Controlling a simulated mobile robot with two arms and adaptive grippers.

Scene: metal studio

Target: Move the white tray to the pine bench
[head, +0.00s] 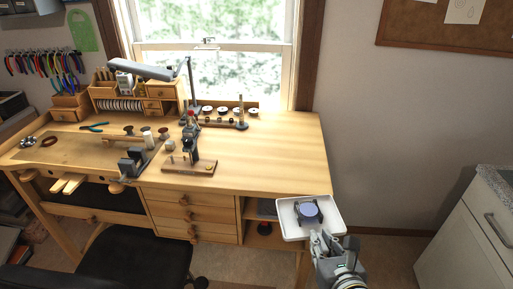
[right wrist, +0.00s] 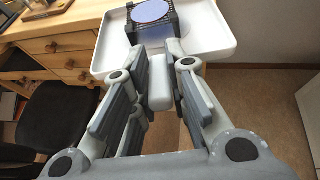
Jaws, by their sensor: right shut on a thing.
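The white tray (head: 331,228) is held in the air at the front right corner of the pine bench (head: 270,150). A dark object with a round bluish top (head: 308,212) rests on it. My right gripper (head: 322,240) is shut on the tray's near edge. In the right wrist view the tray (right wrist: 212,38) spreads beyond my fingers (right wrist: 160,82), with the dark object (right wrist: 150,14) on it. My left gripper is not in view.
The bench's right half is mostly bare. Tools, a small press (head: 190,150) and a lamp (head: 145,70) occupy its left and middle. A black chair (head: 135,262) stands in front. A white cabinet (head: 470,240) stands at the right.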

